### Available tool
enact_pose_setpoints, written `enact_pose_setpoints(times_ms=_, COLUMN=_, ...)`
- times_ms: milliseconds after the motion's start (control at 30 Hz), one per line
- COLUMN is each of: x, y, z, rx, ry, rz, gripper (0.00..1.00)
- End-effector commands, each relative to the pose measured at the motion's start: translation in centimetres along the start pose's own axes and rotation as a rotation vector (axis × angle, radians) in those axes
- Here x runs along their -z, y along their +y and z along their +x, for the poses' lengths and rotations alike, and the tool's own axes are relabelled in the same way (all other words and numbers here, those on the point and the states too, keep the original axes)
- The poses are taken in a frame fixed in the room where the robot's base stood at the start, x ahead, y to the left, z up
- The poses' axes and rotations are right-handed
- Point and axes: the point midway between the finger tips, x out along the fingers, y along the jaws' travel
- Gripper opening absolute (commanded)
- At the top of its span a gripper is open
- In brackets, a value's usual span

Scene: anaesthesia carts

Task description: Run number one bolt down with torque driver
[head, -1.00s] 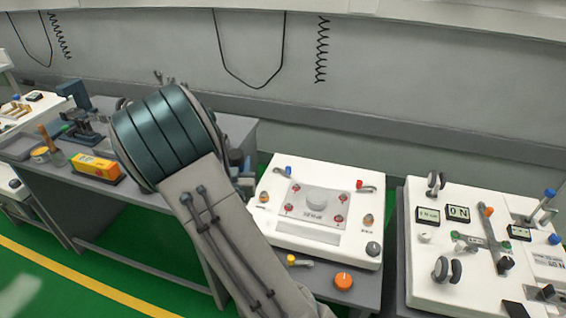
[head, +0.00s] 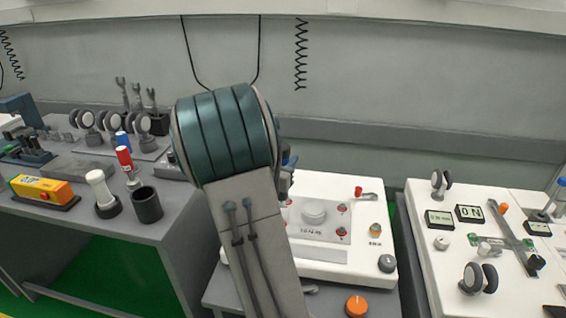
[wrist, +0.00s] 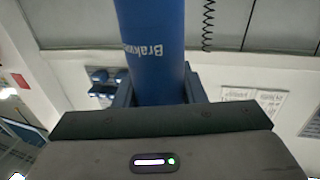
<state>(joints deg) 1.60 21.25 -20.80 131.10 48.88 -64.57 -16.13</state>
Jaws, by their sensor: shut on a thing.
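A blue cylinder (wrist: 152,25) with white lettering, seemingly the torque driver's handle, stands between my fingers in the wrist view. My gripper (wrist: 160,92) is shut on it. The driver's tip is out of sight. In the head view my arm hides most of my gripper. The white unit (head: 335,265) behind my arm carries a pale plate (head: 320,252) with a round central knob. Red-marked bolts (head: 342,208) show at the plate's right corners. My arm covers the left part of the plate, and I cannot read which bolt is number one.
The grey bench (head: 165,228) at left holds a yellow box (head: 42,188), a white-handled tool (head: 99,187), a red-topped tool (head: 124,158) and a black cup (head: 147,206). An orange knob (head: 356,305) is in front. Another white unit (head: 440,290) with displays stands right.

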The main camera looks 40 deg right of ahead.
Motion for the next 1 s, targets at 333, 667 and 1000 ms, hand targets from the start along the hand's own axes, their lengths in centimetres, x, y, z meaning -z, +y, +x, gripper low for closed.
enact_pose_setpoints(times_ms=333, x=-0.1, y=0.0, z=-0.2, rx=0.000, ry=0.001, rz=0.003, gripper=0.09)
enact_pose_setpoints(times_ms=667, x=-2.9, y=0.1, z=-0.1, rx=-0.001, ry=0.001, rz=0.001, gripper=0.09)
enact_pose_setpoints(times_ms=1000, x=-5.5, y=0.1, z=-0.1, rx=-0.001, ry=0.001, rz=0.002, gripper=0.09)
